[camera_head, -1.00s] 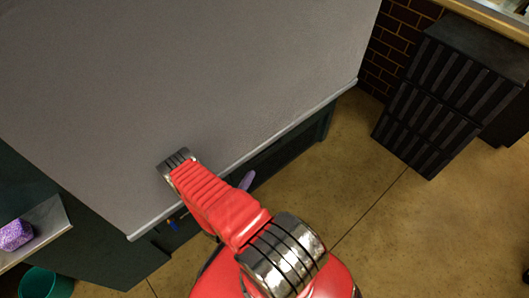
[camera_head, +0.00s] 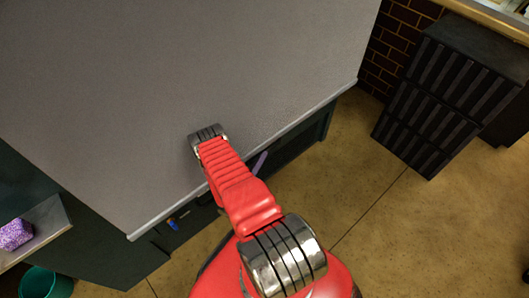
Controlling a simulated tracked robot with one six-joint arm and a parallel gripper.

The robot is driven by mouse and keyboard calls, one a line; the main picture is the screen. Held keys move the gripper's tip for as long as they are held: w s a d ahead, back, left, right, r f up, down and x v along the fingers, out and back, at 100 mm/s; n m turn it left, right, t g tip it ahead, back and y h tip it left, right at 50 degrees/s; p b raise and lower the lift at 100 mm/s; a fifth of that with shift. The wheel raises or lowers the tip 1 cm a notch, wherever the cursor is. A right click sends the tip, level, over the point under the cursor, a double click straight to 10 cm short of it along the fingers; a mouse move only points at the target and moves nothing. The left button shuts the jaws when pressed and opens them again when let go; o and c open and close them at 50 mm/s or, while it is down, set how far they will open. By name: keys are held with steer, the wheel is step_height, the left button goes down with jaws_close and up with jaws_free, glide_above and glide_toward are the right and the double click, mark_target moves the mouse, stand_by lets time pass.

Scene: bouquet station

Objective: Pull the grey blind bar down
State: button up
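The grey blind (camera_head: 250,60) hangs as a large sheet across the upper left and middle. The grey blind bar (camera_head: 312,112) is the pale strip along its lower edge, slanting up from left to right, with a dark cabinet opening below it. My red arm crosses in front of the bar, and its dark ribbed joint lies over the blind. My arm covers the middle of the bar. My gripper cannot be made out, so I cannot tell whether it touches the bar.
A black slatted crate stack (camera_head: 440,100) stands at the right by a brick wall. A purple block (camera_head: 16,234) sits on a shelf at the left, above a teal bin (camera_head: 45,283). A slim purple thing (camera_head: 260,163) shows under the bar.

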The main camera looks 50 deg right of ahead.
steer(key=shift+x, duration=1.7)
jaws_close()
